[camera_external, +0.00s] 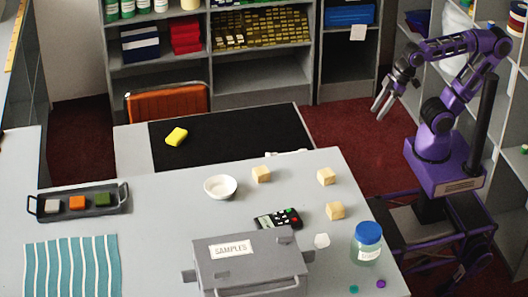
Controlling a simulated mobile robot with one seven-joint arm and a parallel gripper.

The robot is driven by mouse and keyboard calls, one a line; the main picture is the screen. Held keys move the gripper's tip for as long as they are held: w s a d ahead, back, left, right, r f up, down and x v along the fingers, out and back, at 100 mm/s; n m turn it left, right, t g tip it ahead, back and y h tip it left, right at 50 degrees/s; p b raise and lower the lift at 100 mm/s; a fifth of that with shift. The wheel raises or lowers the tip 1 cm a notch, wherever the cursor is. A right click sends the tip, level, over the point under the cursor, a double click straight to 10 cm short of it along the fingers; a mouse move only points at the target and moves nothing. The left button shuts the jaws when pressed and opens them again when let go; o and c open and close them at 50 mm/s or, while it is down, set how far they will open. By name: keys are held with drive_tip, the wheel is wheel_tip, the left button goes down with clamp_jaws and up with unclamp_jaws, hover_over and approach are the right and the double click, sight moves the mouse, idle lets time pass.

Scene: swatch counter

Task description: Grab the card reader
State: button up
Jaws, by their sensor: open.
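The card reader (278,219) is a small black device with coloured keys. It lies on the grey counter just behind the grey box labelled SAMPLES (247,263). The box may hide part of its near edge. My gripper (382,105) is open and empty at the upper right, over the red floor beyond the counter. It is well apart from the card reader.
Wooden blocks (335,211) and a white bowl (220,187) stand around the reader. A blue-lidded jar (367,243) is at the right edge. A tray (78,203) with coloured blocks and a striped cloth (72,268) lie left. The counter's middle left is clear.

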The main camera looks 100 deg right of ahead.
drive_tip(key=o, duration=0.8)
